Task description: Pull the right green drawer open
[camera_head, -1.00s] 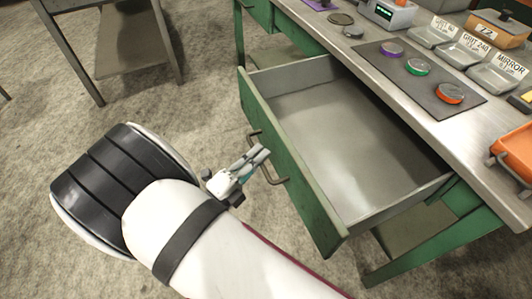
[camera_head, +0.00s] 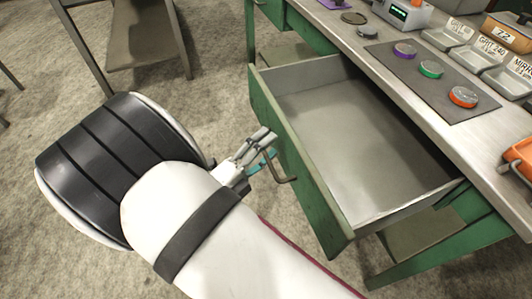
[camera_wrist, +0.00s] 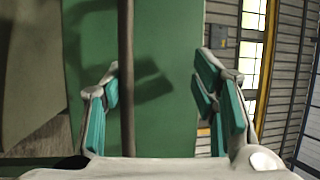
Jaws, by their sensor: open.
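The right green drawer (camera_head: 308,178) stands pulled far out from the workbench, and its grey inside is bare. Its dark bar handle (camera_head: 285,180) is on the front panel. My gripper (camera_head: 264,146) is open at the handle, on the outer side of the front. In the wrist view the handle (camera_wrist: 126,80) runs upright between the open teal-padded fingers (camera_wrist: 160,100), nearer the left finger, with the green front (camera_wrist: 165,45) behind it. I cannot tell whether a finger touches the handle. My forearm hides the floor below.
The grey bench top (camera_head: 430,125) carries a dark mat (camera_head: 460,98) with purple, green and orange-ringed discs. Another table (camera_head: 125,35) is at upper left. Open floor (camera_head: 60,110) lies left of the drawer.

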